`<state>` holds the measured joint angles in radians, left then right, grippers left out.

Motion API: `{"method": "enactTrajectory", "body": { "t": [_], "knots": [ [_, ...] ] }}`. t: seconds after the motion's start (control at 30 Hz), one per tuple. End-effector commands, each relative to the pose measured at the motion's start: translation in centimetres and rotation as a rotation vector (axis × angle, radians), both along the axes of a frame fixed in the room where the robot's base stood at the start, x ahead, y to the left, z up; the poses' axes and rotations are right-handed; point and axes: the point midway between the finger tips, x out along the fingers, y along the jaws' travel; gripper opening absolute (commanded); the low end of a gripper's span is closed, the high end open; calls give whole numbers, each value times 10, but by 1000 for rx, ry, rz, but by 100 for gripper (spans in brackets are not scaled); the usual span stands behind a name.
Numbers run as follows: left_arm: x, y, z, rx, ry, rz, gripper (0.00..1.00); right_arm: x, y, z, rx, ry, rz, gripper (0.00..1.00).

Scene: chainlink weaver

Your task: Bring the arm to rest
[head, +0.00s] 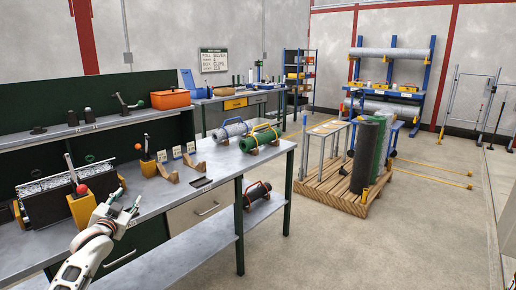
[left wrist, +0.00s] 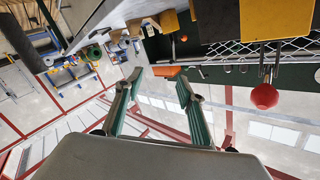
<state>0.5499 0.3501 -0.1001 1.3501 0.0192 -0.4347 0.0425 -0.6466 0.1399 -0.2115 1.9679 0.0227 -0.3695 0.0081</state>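My left arm comes in at the bottom left of the head view. Its gripper (head: 128,200) is by the front edge of the grey workbench (head: 160,200), to the right of a yellow block with a red ball knob (head: 81,189). In the left wrist view the two green-padded fingers of the left gripper (left wrist: 158,75) stand apart with nothing between them. That view is turned over, and the red knob (left wrist: 264,95) shows at its right, clear of the fingers. My right arm and gripper are in neither view.
The bench carries a dark machine with wire mesh (head: 50,200), a small yellow block with an orange knob (head: 148,167), wooden brackets, and a blue-handled roll (head: 232,130) beside a green roll (head: 260,138). A wooden pallet (head: 335,190) with rolls stands on the floor. Open floor lies right of the bench.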

Motion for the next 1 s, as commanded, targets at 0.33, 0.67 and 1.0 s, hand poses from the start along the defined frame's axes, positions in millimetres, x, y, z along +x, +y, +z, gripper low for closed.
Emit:
{"method": "enactTrajectory", "body": {
  "t": [0.33,0.67,1.0],
  "knots": [
    [-54,-58,-91,-24,61,-96,39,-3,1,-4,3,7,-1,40],
    [-192,-141,-237,-107,255,-190,39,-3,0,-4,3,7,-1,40],
    [-381,-218,-326,-248,463,-246,39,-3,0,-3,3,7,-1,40]
  ]
}}
